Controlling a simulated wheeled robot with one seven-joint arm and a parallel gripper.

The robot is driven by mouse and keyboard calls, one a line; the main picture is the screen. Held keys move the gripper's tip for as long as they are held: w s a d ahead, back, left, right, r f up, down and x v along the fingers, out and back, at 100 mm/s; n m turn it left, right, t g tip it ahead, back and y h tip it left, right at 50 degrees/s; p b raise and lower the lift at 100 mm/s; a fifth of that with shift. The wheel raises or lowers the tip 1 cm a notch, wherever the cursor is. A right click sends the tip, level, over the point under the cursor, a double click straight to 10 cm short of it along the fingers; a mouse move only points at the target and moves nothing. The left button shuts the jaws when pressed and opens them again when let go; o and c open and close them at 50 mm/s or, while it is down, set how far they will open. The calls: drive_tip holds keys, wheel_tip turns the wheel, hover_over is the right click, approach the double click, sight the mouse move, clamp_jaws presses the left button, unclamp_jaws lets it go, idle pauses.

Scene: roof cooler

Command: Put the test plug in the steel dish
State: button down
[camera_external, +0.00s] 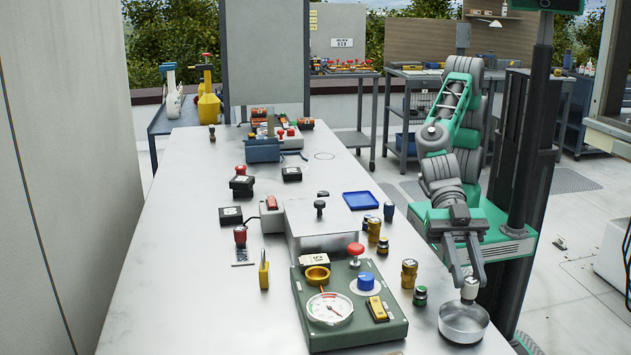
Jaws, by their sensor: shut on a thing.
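The steel dish (463,331) is a round, shallow metal bowl at the near right corner of the table. My gripper (469,280) points down above the dish and is shut on a small pale metallic piece, which appears to be the test plug (469,290). The plug is upright between the fingertips, at or just above the dish's far rim. I cannot tell whether its lower end is inside the dish or touching it.
A green gauge panel (380,341) stands left of the dish. A brass fitting (409,274) and a dark green-capped fitting (420,296) stand between them. A blue tray (360,201) and several small fittings lie farther back. The table's left front is clear.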

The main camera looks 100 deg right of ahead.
sight(462, 294)
drive_tip(key=shift+w+a+f, duration=0.1)
drive_tip(key=shift+a+f, duration=0.05)
drive_tip(key=shift+f, duration=0.6)
drive_tip(key=shift+w+a+f, duration=0.15)
drive_tip(key=shift+a+f, duration=0.05)
drive_tip(key=shift+f, duration=0.55)
drive_tip(key=shift+w+a+f, duration=0.1)
drive_tip(key=shift+a+f, duration=0.05)
drive_tip(key=shift+f, duration=0.6)
drive_tip(key=shift+f, duration=0.2)
drive_tip(key=c, duration=1.1)
unclamp_jaws()
drive_tip(key=shift+c, duration=0.2)
drive_tip(key=shift+d+r, duration=0.2)
drive_tip(key=shift+r, duration=0.1)
drive_tip(key=v, duration=1.1)
drive_tip(key=shift+d+b, duration=0.25)
drive_tip(key=shift+b, duration=0.05)
drive_tip(key=shift+s, duration=0.1)
